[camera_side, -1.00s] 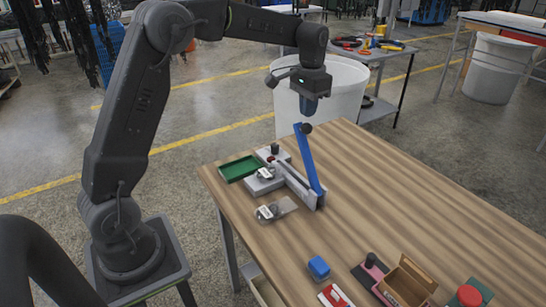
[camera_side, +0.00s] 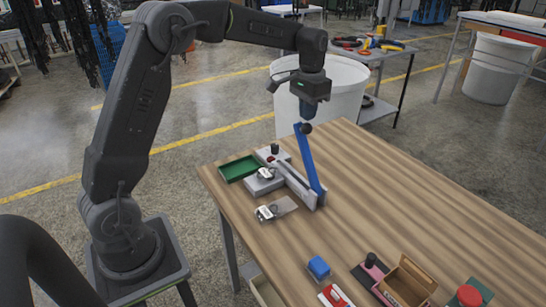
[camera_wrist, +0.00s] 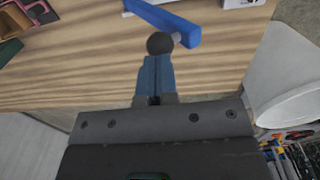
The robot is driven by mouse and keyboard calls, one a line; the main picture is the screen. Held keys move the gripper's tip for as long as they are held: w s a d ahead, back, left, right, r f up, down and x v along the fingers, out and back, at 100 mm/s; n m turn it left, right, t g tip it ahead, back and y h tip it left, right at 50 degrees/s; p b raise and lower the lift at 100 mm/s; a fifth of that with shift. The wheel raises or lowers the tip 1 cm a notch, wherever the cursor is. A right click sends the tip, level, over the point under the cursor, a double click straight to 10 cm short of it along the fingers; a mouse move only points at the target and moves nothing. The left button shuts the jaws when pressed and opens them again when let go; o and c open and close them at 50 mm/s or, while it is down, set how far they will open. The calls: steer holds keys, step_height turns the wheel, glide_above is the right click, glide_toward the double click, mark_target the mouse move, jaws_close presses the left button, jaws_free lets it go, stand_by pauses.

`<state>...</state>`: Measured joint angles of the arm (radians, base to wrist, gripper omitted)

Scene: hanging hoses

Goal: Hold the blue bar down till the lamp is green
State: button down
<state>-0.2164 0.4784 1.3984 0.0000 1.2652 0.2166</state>
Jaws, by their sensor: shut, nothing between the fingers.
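The blue bar (camera_side: 308,160) stands raised and tilted on a grey base (camera_side: 297,184) on the wooden table, with a dark ball knob (camera_side: 306,128) at its upper end. My gripper (camera_side: 307,119) is shut and empty, pointing down just above the knob. In the wrist view the blue fingertips (camera_wrist: 154,92) are close to the knob (camera_wrist: 160,43), with the blue bar (camera_wrist: 168,20) beyond it. I cannot tell whether the fingertips touch the knob. I cannot make out a lit lamp on the fixture.
A green tray (camera_side: 240,168) and small grey blocks sit left of the base. A blue block (camera_side: 318,267), an open brown box (camera_side: 407,281) and a red knob (camera_side: 468,294) are at the front. The right of the table is clear. A white bin (camera_side: 345,85) stands behind.

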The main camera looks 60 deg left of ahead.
steer(key=shift+f, duration=0.6)
steer(key=shift+a+f, duration=0.35)
steer(key=shift+a, duration=0.25)
steer(key=shift+a+f, duration=0.3)
steer(key=shift+a, duration=0.3)
steer(key=shift+a+f, duration=0.7)
steer(key=shift+a, duration=0.25)
steer(key=shift+a+f, duration=1.25)
steer(key=shift+f, duration=0.65)
steer(key=shift+a+f, duration=1.2)
steer(key=shift+f, duration=0.7)
steer(key=shift+a+f, duration=1.25)
steer(key=shift+f, duration=0.65)
steer(key=shift+r, duration=0.1)
